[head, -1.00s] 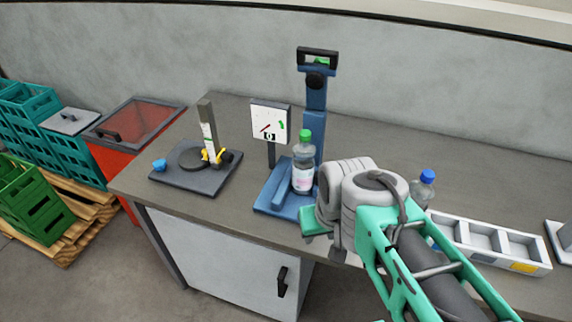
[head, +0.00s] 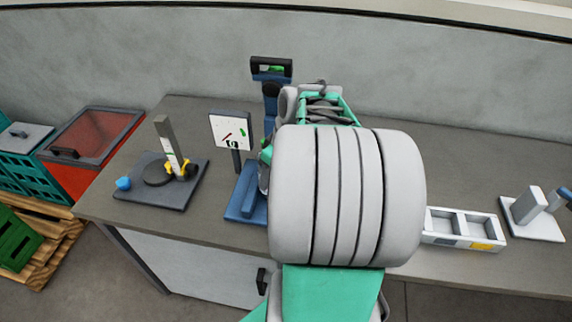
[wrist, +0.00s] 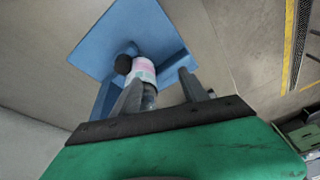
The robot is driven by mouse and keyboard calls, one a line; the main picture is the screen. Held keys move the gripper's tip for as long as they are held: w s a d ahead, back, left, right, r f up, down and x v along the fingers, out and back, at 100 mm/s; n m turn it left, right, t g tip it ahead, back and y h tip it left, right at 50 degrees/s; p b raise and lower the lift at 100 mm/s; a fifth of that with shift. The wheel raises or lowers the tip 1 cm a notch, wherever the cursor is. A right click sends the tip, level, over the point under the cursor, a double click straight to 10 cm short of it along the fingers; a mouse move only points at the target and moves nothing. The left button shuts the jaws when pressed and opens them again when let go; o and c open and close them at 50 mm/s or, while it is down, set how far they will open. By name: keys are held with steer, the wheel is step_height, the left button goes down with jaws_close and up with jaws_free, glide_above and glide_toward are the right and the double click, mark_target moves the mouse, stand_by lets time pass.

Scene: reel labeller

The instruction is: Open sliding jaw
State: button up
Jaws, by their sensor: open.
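The blue stand (head: 243,196) is at the middle of the bench, and its upper part with a black-framed top (head: 271,66) shows behind my arm. In the wrist view its blue plate (wrist: 125,35) lies beyond my gripper. A bottle with a white and pink label (wrist: 144,71) stands by a round black knob (wrist: 123,64). My gripper (wrist: 160,88) is open, its two grey fingers pointing toward the bottle; contact cannot be told. In the head view my arm hides the gripper and most of the bottle. I cannot make out which part is the sliding jaw.
A white dial panel (head: 231,132) stands beside the blue stand. A white divided tray (head: 462,229) lies at right. Bench between is clear.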

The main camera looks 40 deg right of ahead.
steer(key=s+d+n+t+p, duration=0.1)
steer(key=d+n, duration=0.2)
steer(key=d, duration=0.5)
steer(key=shift+y, duration=0.3)
steer(key=p+x, duration=0.1)
steer(key=x, duration=0.6)
steer(key=shift+w+a+f, duration=0.1)
steer(key=shift+a+f, duration=0.05)
steer(key=shift+c, duration=0.4)
jaws_close()
